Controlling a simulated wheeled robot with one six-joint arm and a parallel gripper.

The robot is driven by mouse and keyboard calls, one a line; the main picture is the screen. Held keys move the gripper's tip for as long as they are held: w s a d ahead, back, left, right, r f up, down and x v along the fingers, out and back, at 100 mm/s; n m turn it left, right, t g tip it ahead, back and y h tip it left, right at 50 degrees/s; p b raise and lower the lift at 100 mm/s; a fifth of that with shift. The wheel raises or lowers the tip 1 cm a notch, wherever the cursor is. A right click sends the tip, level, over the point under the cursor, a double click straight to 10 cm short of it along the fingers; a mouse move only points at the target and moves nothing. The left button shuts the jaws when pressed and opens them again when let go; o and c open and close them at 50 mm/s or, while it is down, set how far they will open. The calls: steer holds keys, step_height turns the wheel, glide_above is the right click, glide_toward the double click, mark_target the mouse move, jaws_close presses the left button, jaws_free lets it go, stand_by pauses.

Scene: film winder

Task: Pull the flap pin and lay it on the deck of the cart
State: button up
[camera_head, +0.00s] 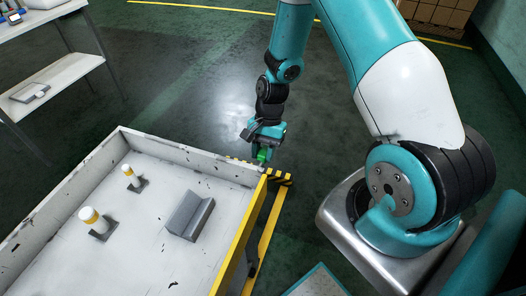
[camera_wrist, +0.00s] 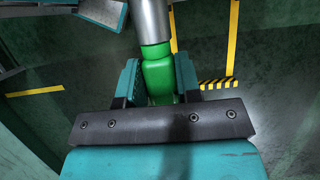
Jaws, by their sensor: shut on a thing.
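My gripper (camera_head: 262,150) is just beyond the far right corner of a white walled platform (camera_head: 120,135), which looks like the cart's deck. It is shut on a green grip (camera_head: 264,155), which looks like the handle of the flap pin. In the wrist view the green grip (camera_wrist: 159,75) sits between the teal fingers, and a thick grey metal shaft (camera_wrist: 152,20) runs from it past the top edge. The shaft's far end is out of view. I cannot tell whether it sits in a hole.
On the platform stand two white and yellow posts (camera_head: 131,175) and a grey angled block (camera_head: 190,216). Low walls ring the platform, with a yellow edge (camera_head: 240,240) at right. Bare deck lies between posts and block. A white shelf table (camera_head: 70,72) stands upper left.

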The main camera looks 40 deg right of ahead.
mark_target(267, 146)
steer(key=shift+c, duration=0.9)
steer(key=shift+w+d, duration=0.1)
steer(key=shift+d, duration=0.05)
steer(key=shift+w+d, duration=0.7)
steer(key=shift+d, duration=0.35)
steer(key=shift+w+d, duration=0.1)
steer(key=shift+d, duration=0.05)
steer(key=shift+w+d, duration=0.4)
steer(key=shift+d, duration=0.2)
steer(key=shift+w+d, duration=0.4)
steer(key=shift+d, duration=0.2)
steer(key=shift+a, duration=0.1)
